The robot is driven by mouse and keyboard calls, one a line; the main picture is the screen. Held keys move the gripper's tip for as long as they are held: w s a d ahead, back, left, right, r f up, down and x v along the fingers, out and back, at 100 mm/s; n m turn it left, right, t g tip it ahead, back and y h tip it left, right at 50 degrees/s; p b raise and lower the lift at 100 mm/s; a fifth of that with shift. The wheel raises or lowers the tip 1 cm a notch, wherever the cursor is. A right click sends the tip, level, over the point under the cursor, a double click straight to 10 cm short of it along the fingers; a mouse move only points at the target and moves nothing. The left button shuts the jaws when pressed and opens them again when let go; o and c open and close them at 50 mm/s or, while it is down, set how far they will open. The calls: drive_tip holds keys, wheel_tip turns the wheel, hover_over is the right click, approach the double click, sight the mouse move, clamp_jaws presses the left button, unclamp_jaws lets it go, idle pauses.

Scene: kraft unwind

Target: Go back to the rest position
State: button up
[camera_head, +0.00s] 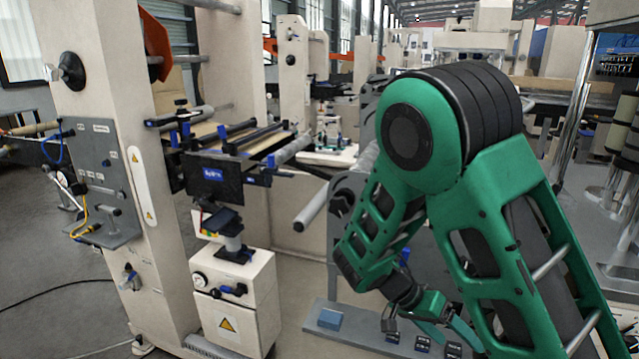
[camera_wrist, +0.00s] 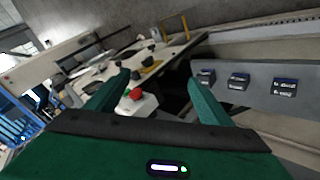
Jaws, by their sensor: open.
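My green arm fills the right half of the head view, bent at a large elbow joint. My gripper (camera_head: 425,318) hangs low near a grey ledge, partly hidden by my own arm links. In the wrist view my gripper (camera_wrist: 160,92) shows two green fingers spread apart with nothing between them. Behind the fingers is a worktop (camera_wrist: 165,55) with a red button on a white box (camera_wrist: 137,98). The fingers look apart from these things.
A cream machine (camera_head: 110,140) with rollers and a cabinet (camera_head: 236,300) stands at left.

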drive_tip(key=s+d+r+y, duration=0.6)
drive_tip(key=s+d+r, duration=0.3)
drive_tip(key=s+d, duration=0.1)
drive_tip(key=s+r+n+t+y, duration=0.1)
drive_tip(key=s+r, duration=0.2)
drive_tip(key=s, duration=0.3)
drive_tip(key=s+d+r+n+t+y, duration=0.1)
drive_tip(key=s+r+n+y, duration=0.1)
drive_tip(key=s, duration=0.3)
drive_tip(key=shift+s+r, duration=0.4)
drive_tip(key=shift+r, duration=0.05)
drive_tip(key=shift+d, duration=0.1)
drive_tip(key=shift+w+f, duration=0.25)
drive_tip(key=shift+w, duration=0.4)
